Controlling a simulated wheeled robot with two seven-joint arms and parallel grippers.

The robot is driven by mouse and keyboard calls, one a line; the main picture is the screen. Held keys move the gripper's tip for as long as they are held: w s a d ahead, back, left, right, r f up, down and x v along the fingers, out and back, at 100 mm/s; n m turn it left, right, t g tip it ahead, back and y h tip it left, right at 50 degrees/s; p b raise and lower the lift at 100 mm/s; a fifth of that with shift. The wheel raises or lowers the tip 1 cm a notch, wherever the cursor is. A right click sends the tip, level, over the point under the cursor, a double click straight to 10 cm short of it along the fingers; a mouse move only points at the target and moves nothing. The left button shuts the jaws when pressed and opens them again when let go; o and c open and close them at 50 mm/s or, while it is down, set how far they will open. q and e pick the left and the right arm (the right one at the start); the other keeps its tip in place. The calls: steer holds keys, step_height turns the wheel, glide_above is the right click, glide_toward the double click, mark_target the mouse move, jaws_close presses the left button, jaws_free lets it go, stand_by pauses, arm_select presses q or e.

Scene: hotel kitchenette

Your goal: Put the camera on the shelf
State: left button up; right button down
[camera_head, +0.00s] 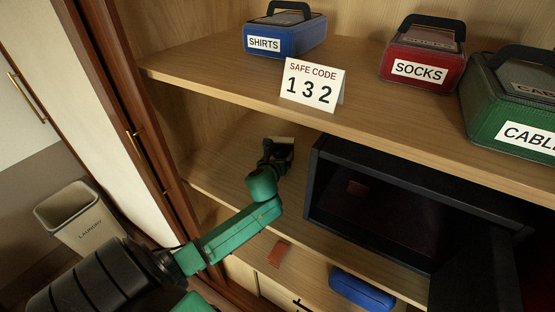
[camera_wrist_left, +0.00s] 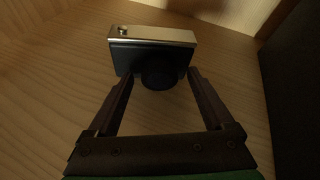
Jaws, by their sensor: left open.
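The camera (camera_head: 284,141) is black with a pale metallic top and sits on the middle shelf (camera_head: 225,158), left of the safe. In the left wrist view the camera (camera_wrist_left: 150,45) stands upright, its dark round lens facing my gripper. My left gripper (camera_head: 277,153) reaches in from the front left and is open. In the left wrist view the fingertips of my left gripper (camera_wrist_left: 161,74) are at the camera's front, with the lens between them. I cannot tell whether they touch it. My right gripper is not in view.
A dark open safe (camera_head: 318,165) stands right of the camera, with a small reddish item (camera_head: 357,187) inside. The upper shelf holds a safe code card (camera_head: 313,84), a SHIRTS box (camera_head: 285,37), a SOCKS box (camera_head: 424,65) and a green box (camera_head: 510,100). A blue case (camera_head: 362,290) lies below.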

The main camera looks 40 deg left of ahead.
arm_select(q)
steer(key=shift+s+d+r, duration=0.1)
steer(key=shift+s+r, duration=0.05)
steer(key=shift+s, duration=0.2)
steer(key=v, duration=1.1)
steer(key=shift+s+r, duration=0.1)
steer(key=shift+r, duration=0.05)
